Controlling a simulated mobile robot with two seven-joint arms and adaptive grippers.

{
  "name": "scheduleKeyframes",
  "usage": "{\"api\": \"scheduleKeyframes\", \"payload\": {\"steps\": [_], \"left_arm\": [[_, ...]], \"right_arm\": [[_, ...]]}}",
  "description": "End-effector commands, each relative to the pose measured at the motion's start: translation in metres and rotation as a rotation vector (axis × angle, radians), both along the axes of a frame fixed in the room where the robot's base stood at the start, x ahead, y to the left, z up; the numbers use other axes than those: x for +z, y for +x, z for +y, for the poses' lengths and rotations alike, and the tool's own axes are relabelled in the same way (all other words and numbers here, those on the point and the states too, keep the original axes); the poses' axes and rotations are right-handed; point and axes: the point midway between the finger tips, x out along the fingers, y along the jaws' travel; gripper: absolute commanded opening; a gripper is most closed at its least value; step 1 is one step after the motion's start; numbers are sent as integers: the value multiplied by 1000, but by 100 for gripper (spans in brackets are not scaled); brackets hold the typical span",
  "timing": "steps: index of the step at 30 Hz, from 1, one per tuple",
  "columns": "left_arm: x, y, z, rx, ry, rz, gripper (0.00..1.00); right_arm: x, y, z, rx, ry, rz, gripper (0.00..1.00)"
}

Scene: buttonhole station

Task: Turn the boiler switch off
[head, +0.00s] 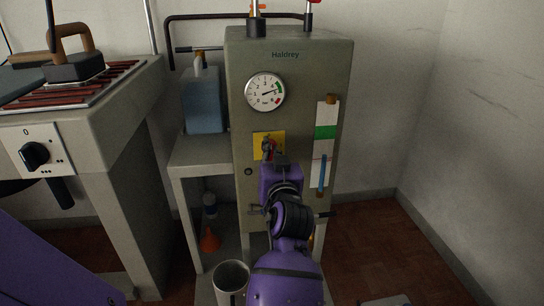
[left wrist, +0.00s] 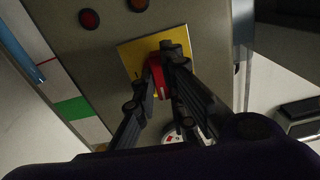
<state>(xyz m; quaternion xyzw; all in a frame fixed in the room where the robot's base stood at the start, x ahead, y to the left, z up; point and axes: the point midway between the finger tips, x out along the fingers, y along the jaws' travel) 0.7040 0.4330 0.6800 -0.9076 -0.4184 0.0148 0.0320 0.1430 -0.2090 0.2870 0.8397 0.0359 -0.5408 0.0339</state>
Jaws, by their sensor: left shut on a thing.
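The boiler (head: 292,60) is a tall grey-green cabinet marked "Haldrey". A yellow plate (head: 258,137) on its front carries a red rotary switch knob (head: 271,145). My left gripper (head: 269,154) is at the plate and partly hides the knob in the head view. In the left wrist view the yellow plate (left wrist: 127,57) and the red knob (left wrist: 157,76) show closely. The fingers of my left gripper (left wrist: 156,72) are on either side of the knob, shut on it. My right gripper is not in view.
A round gauge (head: 265,91) and a sight glass with a green band (head: 326,132) are on the boiler front. An ironing station with a black dial (head: 36,155) stands left. A blue container (head: 203,103) stands on a shelf between. A metal cup (head: 232,275) is below.

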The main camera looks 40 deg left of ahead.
Motion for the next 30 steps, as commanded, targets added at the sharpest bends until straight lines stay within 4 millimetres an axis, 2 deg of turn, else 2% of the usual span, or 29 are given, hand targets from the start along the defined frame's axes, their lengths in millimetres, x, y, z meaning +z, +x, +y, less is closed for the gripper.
{"api": "scheduleKeyframes", "payload": {"steps": [22, 23, 26, 27, 30], "left_arm": [[0, 0, 0, -1, -59, -67, 0], [0, 0, 0, -1, -59, -67, 13], [0, 0, 0, -1, -58, -66, 27], [0, 0, 0, -1, -58, -66, 30], [0, 0, 0, 0, -57, -66, 30]], "right_arm": [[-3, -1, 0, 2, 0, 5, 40], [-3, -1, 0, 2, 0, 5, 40], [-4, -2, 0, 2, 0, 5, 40], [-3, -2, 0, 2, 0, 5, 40], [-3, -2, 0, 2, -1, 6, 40]]}}
